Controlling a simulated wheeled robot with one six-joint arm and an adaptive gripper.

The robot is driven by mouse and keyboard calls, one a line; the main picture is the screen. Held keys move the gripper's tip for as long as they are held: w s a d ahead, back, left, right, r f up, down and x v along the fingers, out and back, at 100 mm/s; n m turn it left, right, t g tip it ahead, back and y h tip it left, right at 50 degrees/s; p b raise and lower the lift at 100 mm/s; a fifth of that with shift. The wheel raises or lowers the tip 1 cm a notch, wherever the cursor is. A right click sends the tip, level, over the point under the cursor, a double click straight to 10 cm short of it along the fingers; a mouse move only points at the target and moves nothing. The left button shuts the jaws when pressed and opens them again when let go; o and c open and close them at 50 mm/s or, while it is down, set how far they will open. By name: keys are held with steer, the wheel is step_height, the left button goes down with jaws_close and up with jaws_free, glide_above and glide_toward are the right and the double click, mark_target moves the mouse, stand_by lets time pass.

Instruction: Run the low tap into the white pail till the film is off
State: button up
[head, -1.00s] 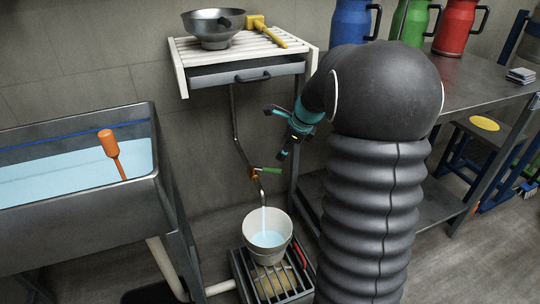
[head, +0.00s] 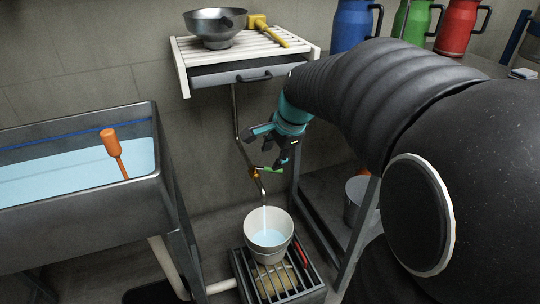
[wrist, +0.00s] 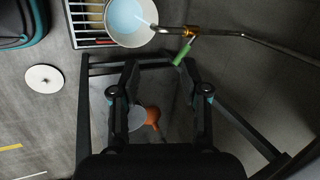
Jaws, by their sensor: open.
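The low tap is a thin pipe down the wall with a brass valve (head: 254,174) and a green lever (head: 271,170), which also shows in the wrist view (wrist: 180,56). A pale stream runs from its spout into the white pail (head: 281,253). The pail stands upright, holding pale blue liquid; the wrist view shows it at the top (wrist: 113,41). I cannot make out any film. My gripper (head: 264,150) is open and empty, close above the lever. In the wrist view, the lever lies just beyond my gripper's fingertips (wrist: 158,74), nearer the right finger; contact is not visible.
The pail sits on a barred grate (head: 285,293) with a red-handled item beside it. A steel tank (head: 80,209) of pale liquid stands left. A slatted shelf (head: 240,49) overhangs the pipe. A metal bench with its leg (head: 315,225) and a bucket (head: 353,205) are right.

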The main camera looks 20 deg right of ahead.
steer(key=shift+s+a+r+n, duration=0.15)
steer(key=shift+s+a+n, duration=0.15)
steer(key=shift+s+n, duration=0.15)
steer(key=shift+s+a+r+n, duration=0.15)
steer(key=shift+s+a+n, duration=0.15)
steer(key=shift+s, duration=0.25)
steer(key=shift+c, duration=0.2)
steer(key=shift+f, duration=0.1)
steer(key=c, duration=0.4)
steer(key=shift+n, duration=0.35)
steer(key=f, duration=0.1)
steer(key=a+f+b, duration=0.1)
steer(key=f+b, duration=0.1)
steer(key=shift+w+a+f, duration=0.3)
steer(key=shift+w+a, duration=0.05)
jaws_close()
steer(key=w+f+n+g+h+b, duration=0.15)
steer(key=w+f+n+b, duration=0.3)
steer(key=f, duration=0.45)
steer(key=w+d+f+n+t+h+b, duration=0.1)
steer(key=w+d+f+n+h, duration=0.1)
steer(key=w+d+f, duration=0.5)
steer(key=shift+w+d+n+h, duration=0.35)
steer(key=shift+w+d+n, duration=0.15)
steer(key=shift+w, duration=1.2)
